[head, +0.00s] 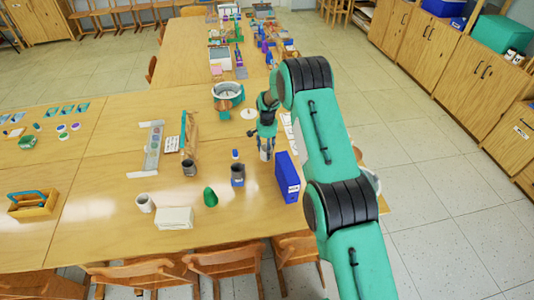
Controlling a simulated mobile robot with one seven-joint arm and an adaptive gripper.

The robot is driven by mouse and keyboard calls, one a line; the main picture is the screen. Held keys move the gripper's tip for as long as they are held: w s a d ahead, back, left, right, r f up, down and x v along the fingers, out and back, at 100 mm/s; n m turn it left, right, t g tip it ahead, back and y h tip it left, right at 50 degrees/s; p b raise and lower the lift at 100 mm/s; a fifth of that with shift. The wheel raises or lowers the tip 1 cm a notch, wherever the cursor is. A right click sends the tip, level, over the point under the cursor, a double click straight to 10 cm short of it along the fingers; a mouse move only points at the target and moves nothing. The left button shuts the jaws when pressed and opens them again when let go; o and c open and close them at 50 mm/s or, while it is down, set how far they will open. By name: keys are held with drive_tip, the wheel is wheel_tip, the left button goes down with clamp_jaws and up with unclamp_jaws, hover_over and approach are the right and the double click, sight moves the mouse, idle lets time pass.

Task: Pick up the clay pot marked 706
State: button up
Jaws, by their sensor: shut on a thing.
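My gripper (266,145) points down over the wooden table, right of its middle. It is shut on a small pale grey pot (266,155), which shows just below the fingers. I cannot tell whether the pot touches the table or read any number on it. Other pot-like things stand nearby: a dark grey one (238,178) to the left and nearer, another dark one (189,168) further left, and a cream one (145,203) at the near left. No marking 706 is legible on any of them.
A blue box (287,178) stands close to the right of the held pot. A small blue-capped bottle (235,155), a green egg-shaped thing (210,197) and a white block (175,217) are to its left. A round pottery wheel (227,93) stands behind. Chairs line the near edge.

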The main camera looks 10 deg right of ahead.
wheel_tip(320, 180, up, 7)
idle(0.3)
